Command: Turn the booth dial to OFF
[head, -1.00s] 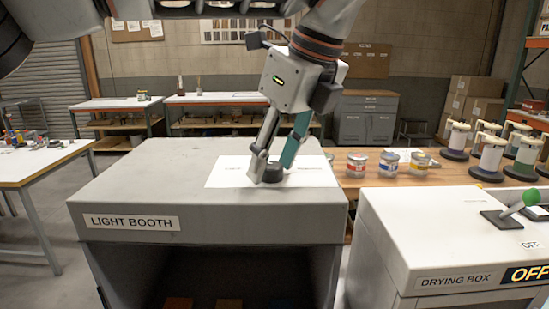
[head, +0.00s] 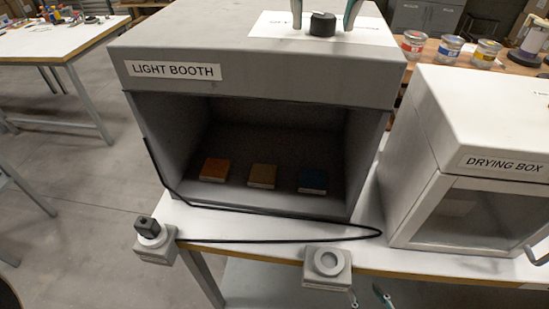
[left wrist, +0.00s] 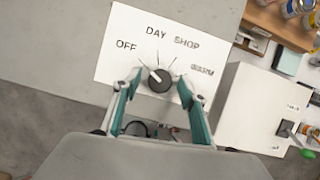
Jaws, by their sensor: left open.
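The black booth dial (head: 322,24) stands on a white label plate (head: 272,26) on top of the light booth (head: 240,60). In the left wrist view, the dial (left wrist: 159,81) has a white mark pointing up-left, roughly toward the printed OFF (left wrist: 126,46); exact alignment is hard to tell. DAY and SHOP are printed to the right of OFF. My left gripper (left wrist: 160,84) is open, its fingers on either side of the dial with gaps showing. Its fingertips also show at the top of the head view (head: 323,20). My right gripper's tips (head: 369,297) show apart at the bottom edge.
The drying box (head: 440,120) stands right of the booth. Colour cans (head: 450,47) stand behind it. Three small blocks lie inside the booth. A black cable (head: 280,240) crosses the table front, near a knob box (head: 153,240) and a ringed box (head: 328,266).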

